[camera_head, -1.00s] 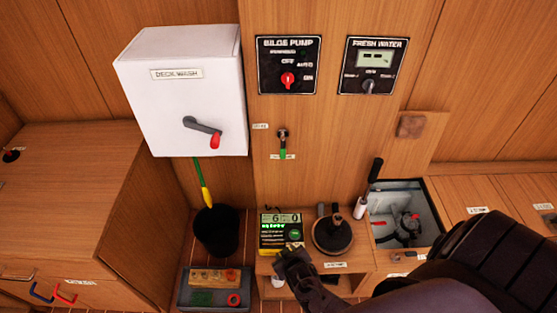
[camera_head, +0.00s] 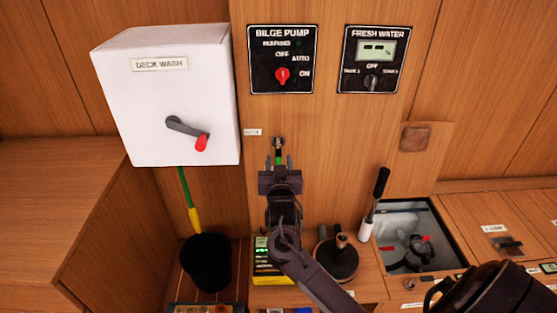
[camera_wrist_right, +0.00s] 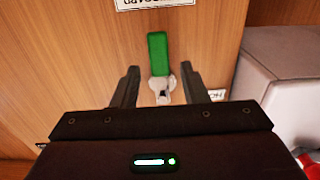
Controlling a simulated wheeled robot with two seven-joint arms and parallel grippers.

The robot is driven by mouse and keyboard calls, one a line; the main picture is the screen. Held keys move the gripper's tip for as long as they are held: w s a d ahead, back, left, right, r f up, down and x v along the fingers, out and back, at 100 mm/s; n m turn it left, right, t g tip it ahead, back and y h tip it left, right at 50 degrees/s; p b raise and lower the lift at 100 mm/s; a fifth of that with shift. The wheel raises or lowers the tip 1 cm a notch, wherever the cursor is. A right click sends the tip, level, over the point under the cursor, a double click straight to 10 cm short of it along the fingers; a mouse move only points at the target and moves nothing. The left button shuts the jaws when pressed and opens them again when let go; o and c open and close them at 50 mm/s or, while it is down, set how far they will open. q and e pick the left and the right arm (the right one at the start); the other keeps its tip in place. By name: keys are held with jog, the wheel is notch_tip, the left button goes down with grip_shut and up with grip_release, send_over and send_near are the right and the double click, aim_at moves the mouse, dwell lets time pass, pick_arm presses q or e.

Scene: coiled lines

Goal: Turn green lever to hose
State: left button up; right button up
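The green lever (camera_head: 278,160) hangs down from a small metal valve (camera_head: 278,142) on the wooden panel; my gripper partly covers it in the head view. In the right wrist view, which looks upside down, the green lever (camera_wrist_right: 157,53) points up from the pale valve body (camera_wrist_right: 161,90). My right gripper (camera_head: 279,164) is open in front of the lever, with one finger on each side and visible gaps; it also shows in the wrist view (camera_wrist_right: 160,73). A small label (camera_head: 252,132) sits left of the valve. My left gripper is not in view.
The white deck wash box (camera_head: 165,100) juts out at left. The bilge pump panel (camera_head: 283,60) and fresh water panel (camera_head: 374,60) are above. A black bucket (camera_head: 206,262), a yellow device (camera_head: 268,262) and an open hatch (camera_head: 413,235) lie below.

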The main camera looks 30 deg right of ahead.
jog(key=shift+x, duration=1.25)
grip_shut()
